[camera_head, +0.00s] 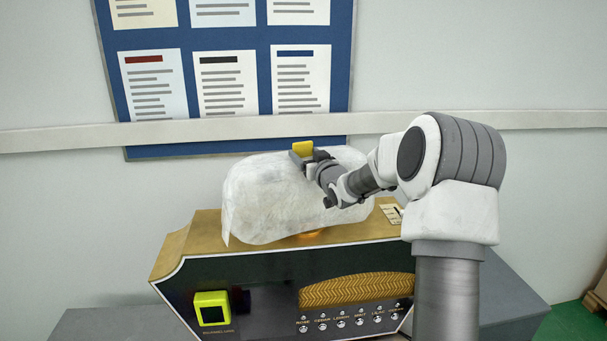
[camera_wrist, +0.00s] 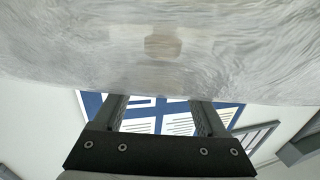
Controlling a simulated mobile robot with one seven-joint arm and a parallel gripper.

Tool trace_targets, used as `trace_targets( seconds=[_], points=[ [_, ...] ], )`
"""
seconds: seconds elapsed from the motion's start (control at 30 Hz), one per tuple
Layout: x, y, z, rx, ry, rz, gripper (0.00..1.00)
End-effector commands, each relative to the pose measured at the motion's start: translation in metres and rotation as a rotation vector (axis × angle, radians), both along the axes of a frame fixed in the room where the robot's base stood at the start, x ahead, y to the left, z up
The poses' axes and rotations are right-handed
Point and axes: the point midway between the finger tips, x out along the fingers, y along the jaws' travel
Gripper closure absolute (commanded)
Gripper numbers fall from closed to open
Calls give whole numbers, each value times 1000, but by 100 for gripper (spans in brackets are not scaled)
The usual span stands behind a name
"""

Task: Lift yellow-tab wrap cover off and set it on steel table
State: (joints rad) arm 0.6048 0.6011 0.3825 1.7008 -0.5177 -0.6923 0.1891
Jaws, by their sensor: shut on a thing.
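The translucent white wrap cover (camera_head: 275,200) is a crumpled, rounded shell over the top of the gold-and-black perfume machine (camera_head: 260,275). Its yellow tab (camera_head: 303,147) stands at its top. My gripper (camera_head: 303,157) is shut at the tab, reaching in from the right. The cover's left corner hangs low near the machine top, and an amber glow shows under its lower edge. I cannot tell how far the cover is clear of the machine. In the wrist view the cover (camera_wrist: 230,55) fills the upper part, beyond my gripper's fingers (camera_wrist: 160,103). The steel table (camera_head: 110,325) shows beside the machine.
A yellow-green framed square (camera_head: 211,308) and a row of labelled buttons are on the machine front. A small label card (camera_head: 391,213) is on its top right. A blue notice board (camera_head: 180,60) and pale rail (camera_head: 60,138) are behind. Grey table surface shows left and right.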

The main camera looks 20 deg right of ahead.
Motion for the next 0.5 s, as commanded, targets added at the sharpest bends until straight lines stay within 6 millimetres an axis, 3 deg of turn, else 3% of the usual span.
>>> trace_targets(
  seconds=[0.27, 0.37, 0.5],
  points=[
    [0, 0, 11, -2, -3, 1, 100],
    [0, 0, 24, -3, -4, 1, 100],
    [0, 0, 55, -4, -7, 0, 100]
  ],
)
